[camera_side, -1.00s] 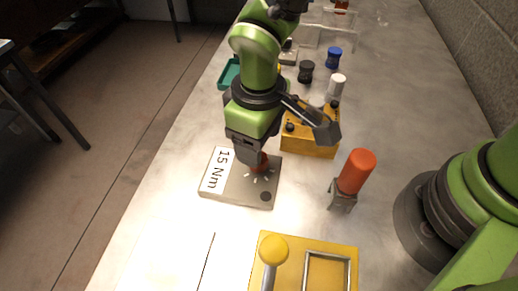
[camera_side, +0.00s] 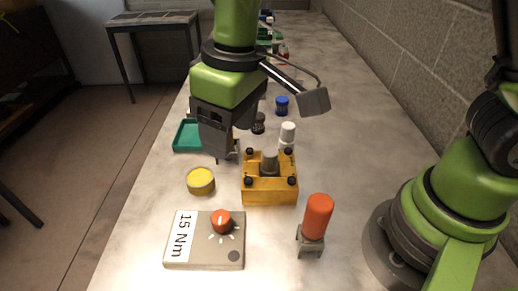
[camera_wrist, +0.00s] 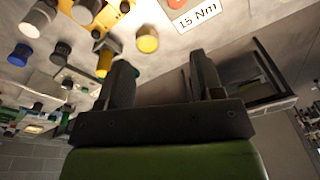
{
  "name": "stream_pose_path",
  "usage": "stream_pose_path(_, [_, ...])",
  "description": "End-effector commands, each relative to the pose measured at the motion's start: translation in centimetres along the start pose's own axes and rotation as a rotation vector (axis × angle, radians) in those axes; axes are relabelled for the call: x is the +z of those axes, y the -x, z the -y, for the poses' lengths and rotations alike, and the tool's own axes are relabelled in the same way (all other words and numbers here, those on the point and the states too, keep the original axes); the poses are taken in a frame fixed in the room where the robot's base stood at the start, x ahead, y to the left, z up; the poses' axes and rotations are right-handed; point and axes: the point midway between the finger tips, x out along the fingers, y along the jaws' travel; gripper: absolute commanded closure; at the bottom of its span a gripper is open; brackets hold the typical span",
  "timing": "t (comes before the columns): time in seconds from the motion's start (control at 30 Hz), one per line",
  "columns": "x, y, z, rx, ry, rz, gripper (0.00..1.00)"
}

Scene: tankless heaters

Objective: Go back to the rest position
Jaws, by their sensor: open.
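My gripper (camera_side: 222,150) is raised above the bench in the side view, over the area behind the yellow round tin. It is open, and in the wrist view my gripper (camera_wrist: 160,85) shows two dark fingers apart with nothing between them. The grey 15 Nm box (camera_side: 190,252) with a red knob (camera_side: 221,221) lies at the front left of the bench, clear of the gripper. Its label also shows at the top of the wrist view (camera_wrist: 197,14).
A yellow fixture block (camera_side: 270,193) holds a grey cylinder. An orange-topped tool (camera_side: 317,216) stands front right. A yellow tin (camera_side: 200,181), a teal tray (camera_side: 187,136), a white cap (camera_side: 288,132) and blue (camera_side: 282,105) and black knobs (camera_side: 258,123) are nearby. A brick wall (camera_side: 430,70) bounds the right.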

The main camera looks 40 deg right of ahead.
Motion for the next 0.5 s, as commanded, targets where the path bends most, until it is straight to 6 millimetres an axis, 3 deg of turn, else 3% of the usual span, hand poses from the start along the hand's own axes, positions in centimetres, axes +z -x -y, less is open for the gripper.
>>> stream_pose_path(0.03, [0.5, 2.3, -1.3, -0.013, -0.062, -0.048, 0.4])
stream_pose_path(0.2, [3.7, 7.9, -4.7, -0.047, -0.248, -0.181, 0.4])
stream_pose_path(0.4, [8.9, 12.1, -7.2, -0.077, -0.453, -0.345, 0.4])
stream_pose_path(0.5, [11.4, 13.2, -7.8, -0.087, -0.539, -0.422, 0.4])
